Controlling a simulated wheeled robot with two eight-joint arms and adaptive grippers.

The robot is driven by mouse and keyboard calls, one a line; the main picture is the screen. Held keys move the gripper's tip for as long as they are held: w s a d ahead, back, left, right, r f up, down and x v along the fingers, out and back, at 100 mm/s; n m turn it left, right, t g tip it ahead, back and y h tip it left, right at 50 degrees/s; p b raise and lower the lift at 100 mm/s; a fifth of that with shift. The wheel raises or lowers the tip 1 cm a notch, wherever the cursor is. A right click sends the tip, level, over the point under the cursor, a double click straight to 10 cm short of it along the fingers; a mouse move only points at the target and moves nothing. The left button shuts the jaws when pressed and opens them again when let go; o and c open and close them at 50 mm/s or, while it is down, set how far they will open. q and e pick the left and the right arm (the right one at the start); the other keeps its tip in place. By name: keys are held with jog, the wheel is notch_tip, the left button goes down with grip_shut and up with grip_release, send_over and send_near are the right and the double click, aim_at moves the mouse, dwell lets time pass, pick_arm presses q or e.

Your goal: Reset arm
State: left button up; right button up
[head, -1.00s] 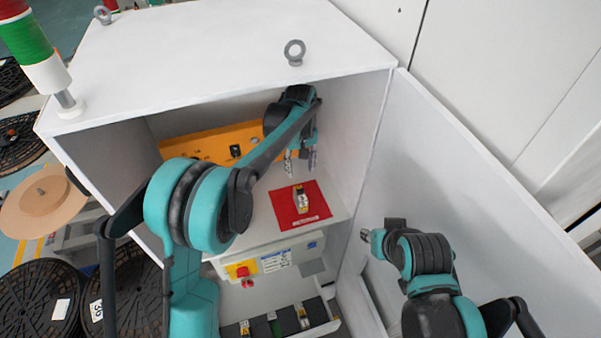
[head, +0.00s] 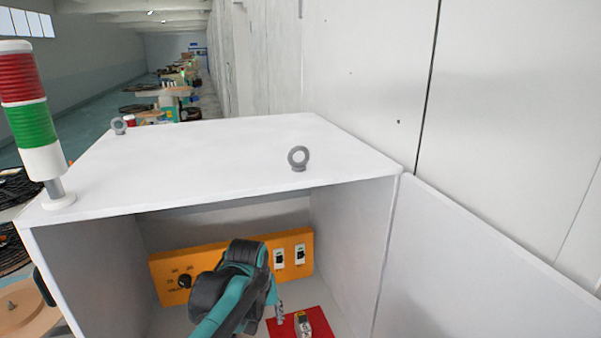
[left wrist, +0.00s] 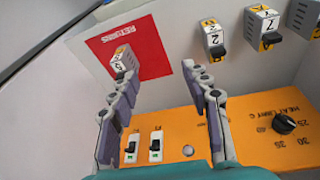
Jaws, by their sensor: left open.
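My left gripper (head: 278,308) is inside the open white cabinet, just left of a small white and yellow numbered module (head: 303,324). In the left wrist view its two fingers (left wrist: 160,72) are spread apart with nothing between them. The module (left wrist: 124,62) stands on a red mat (left wrist: 150,48), beyond the left fingertip; the mat (head: 318,316) also shows at the bottom of the head view. An orange panel (head: 215,269) with a black knob and two switches is at the cabinet's back. My right gripper is out of view.
The cabinet roof (head: 230,150) with two lifting rings is above my arm, and its open door (head: 460,280) stands to the right. A red and green signal tower (head: 28,110) rises at the left.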

pick_arm(q)
jog(key=s+a+f+m+t+b, duration=0.1)
jog(key=s+a+f+t+b, duration=0.1)
jog(key=s+a+f+b, duration=0.2)
jog(key=s+a+f+m+t+b, duration=0.1)
jog(key=s+a+f+b, duration=0.4)
jog(key=s+f, duration=0.8)
jog(key=t+b, duration=0.1)
jog(key=b, duration=0.2)
jog(key=shift+y+b, duration=0.3)
jog(key=shift+a, duration=0.1)
dwell(1.5)
